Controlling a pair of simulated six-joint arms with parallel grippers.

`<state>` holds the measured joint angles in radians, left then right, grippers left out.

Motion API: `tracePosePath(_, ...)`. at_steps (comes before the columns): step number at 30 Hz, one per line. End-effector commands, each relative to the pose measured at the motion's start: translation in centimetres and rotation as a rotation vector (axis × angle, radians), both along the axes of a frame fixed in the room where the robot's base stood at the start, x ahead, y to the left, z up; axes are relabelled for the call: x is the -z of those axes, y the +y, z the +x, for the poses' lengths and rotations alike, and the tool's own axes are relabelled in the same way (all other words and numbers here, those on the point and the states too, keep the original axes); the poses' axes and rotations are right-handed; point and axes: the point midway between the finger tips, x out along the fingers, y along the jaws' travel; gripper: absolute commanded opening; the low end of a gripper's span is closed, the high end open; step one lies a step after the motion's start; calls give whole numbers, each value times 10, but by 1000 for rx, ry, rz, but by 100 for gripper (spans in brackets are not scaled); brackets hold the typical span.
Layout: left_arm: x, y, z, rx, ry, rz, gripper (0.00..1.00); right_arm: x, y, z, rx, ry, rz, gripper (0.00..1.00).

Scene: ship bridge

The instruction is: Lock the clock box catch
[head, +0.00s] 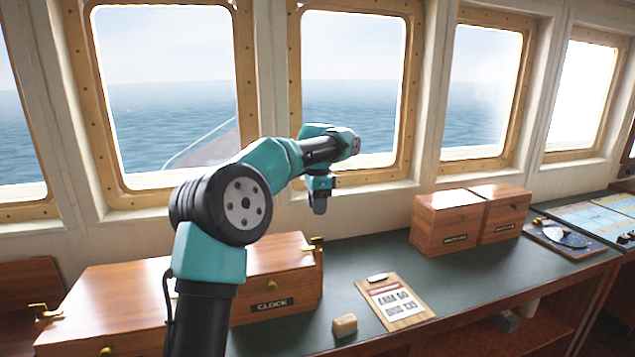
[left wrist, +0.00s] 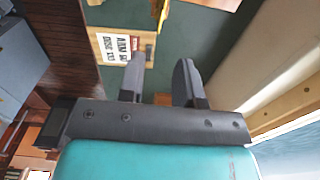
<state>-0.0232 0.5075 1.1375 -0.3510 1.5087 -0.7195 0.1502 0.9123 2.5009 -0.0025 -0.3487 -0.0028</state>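The wooden clock box (head: 289,260) stands on the dark green counter, partly behind my left arm, with a CLOCK label (head: 271,305) on its front. A small brass fitting (head: 317,243) shows at its right end; I cannot tell whether it is the catch or how it is set. My left gripper (head: 320,205) hangs above the counter, to the right of the clock box and higher, apart from it. In the left wrist view its two fingers (left wrist: 159,78) are spread with nothing between them. My right gripper is not in view.
A clipboard (head: 396,303) lies on the counter, also visible in the left wrist view (left wrist: 120,45), beside a small tan block (head: 344,325). Two wooden boxes (head: 455,225) stand farther right, near charts (head: 590,215). Another wooden box (head: 105,305) is at left. Windows line the back wall.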

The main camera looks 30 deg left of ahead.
Motion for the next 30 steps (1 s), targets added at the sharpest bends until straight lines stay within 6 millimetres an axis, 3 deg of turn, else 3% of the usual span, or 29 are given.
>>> tracePosePath(6, -40, -1, 0, 1, -4, -1, 32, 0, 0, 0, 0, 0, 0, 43)
tracePosePath(12, -62, 0, 1, 1, 0, 0, 32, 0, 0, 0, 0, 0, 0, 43)
tracePosePath(30, -70, 0, 0, 1, 0, 0, 32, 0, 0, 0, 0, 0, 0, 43)
